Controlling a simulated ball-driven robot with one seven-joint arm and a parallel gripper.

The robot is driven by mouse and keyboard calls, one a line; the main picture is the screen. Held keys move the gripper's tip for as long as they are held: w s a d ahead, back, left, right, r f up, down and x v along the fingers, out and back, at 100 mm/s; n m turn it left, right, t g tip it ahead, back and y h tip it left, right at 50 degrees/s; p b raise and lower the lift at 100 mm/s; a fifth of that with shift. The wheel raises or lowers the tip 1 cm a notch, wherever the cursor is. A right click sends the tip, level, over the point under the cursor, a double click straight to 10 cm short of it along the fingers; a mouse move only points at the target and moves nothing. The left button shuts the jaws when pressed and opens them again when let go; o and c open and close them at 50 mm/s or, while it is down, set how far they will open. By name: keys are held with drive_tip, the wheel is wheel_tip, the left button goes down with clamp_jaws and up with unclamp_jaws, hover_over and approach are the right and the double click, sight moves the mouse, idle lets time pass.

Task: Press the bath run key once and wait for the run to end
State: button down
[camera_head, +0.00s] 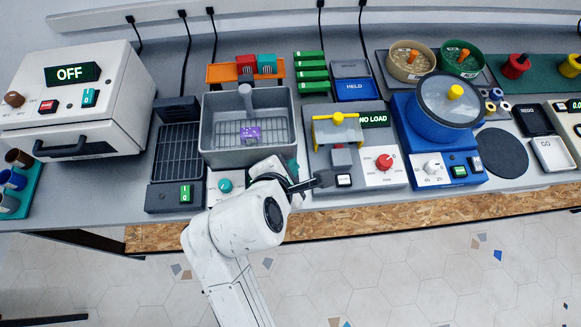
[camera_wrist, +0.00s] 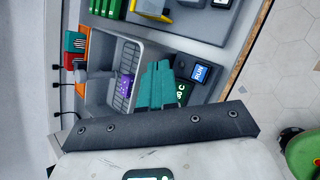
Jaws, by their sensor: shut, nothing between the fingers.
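The bath is a grey open basin (camera_head: 206,140) left of centre in the head view, with a purple lattice piece (camera_head: 250,134) on the rack inside. Its wall (camera_wrist: 93,95) also shows in the wrist view, with the purple piece (camera_wrist: 125,86) inside. The blue-lit RUN key (camera_wrist: 199,73) shows in the wrist view beside a dark display with green characters (camera_wrist: 181,93). In the head view my arm hides this key. My gripper (camera_wrist: 156,68), with teal fingers, is shut and empty beside the key. Its fingertips (camera_head: 293,164) show by the basin's front right corner; contact cannot be told.
A press with a NO LOAD display (camera_head: 374,119) stands close right of the bath. A black-grated unit with a green switch (camera_head: 185,193) stands left. Orange rack (camera_head: 218,73) and green blocks (camera_head: 308,75) lie behind.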

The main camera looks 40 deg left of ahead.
drive_tip(key=shift+f, duration=0.15)
wheel_tip(320, 180, down, 6)
drive_tip(key=b, duration=0.8)
drive_tip(key=shift+f+b, duration=0.2)
drive_tip(key=shift+b, duration=0.15)
drive_tip(key=shift+f, duration=1.05)
drive_tip(key=shift+f, duration=0.1)
idle(0.5)
drive_tip(key=shift+f, duration=0.3)
drive_tip(key=shift+f, duration=0.35)
idle(0.8)
drive_tip(key=shift+r+p, duration=0.2)
drive_tip(key=shift+p, duration=0.15)
drive_tip(key=shift+r+p, duration=0.6)
drive_tip(key=shift+p, duration=0.35)
